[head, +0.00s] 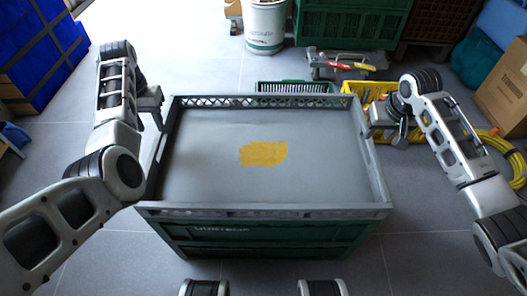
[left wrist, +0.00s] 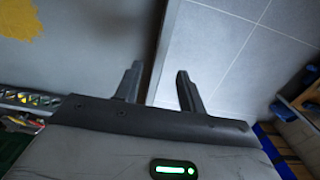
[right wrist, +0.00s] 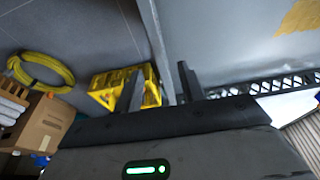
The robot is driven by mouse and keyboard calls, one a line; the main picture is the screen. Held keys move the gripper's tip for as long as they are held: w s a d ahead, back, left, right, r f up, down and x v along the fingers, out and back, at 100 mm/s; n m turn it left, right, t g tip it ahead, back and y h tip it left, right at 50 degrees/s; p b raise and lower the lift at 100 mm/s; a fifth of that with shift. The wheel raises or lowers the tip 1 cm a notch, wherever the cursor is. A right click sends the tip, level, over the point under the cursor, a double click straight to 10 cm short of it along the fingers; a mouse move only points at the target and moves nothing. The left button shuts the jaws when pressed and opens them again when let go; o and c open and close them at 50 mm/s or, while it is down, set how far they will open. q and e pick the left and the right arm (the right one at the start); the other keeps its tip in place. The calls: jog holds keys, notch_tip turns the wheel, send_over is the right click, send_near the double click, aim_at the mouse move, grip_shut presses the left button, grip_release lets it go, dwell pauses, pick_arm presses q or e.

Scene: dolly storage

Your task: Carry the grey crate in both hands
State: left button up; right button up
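The grey crate (head: 262,211) is a wide, shallow, open-topped box with a yellow patch (head: 263,153) on its floor. It sits level on a green crate (head: 260,236). My left gripper (head: 158,120) is at the crate's left wall, and my right gripper (head: 372,122) is at its right wall. In the left wrist view, the open fingers (left wrist: 159,82) straddle the wall (left wrist: 165,55), with gaps on both sides. In the right wrist view, the fingers (right wrist: 160,80) also stand apart on either side of the wall (right wrist: 156,35).
Behind the crate are a yellow crate (head: 353,90), a low green basket (head: 296,87), a tool trolley (head: 340,60) and a white bucket (head: 265,28). Blue boxes (head: 40,60) stand at left, a cardboard box (head: 505,85) and yellow hose (head: 512,160) at right. The floor in front is clear.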

aim_at(157, 140)
pick_arm(q)
notch_tip(157, 140, down, 9)
pick_arm(e)
jog(key=x, duration=0.9)
jog(key=shift+w+r, duration=0.1)
pick_arm(q)
grip_shut()
pick_arm(e)
grip_shut()
dwell(0.5)
pick_arm(q)
jog(key=shift+r, duration=0.1)
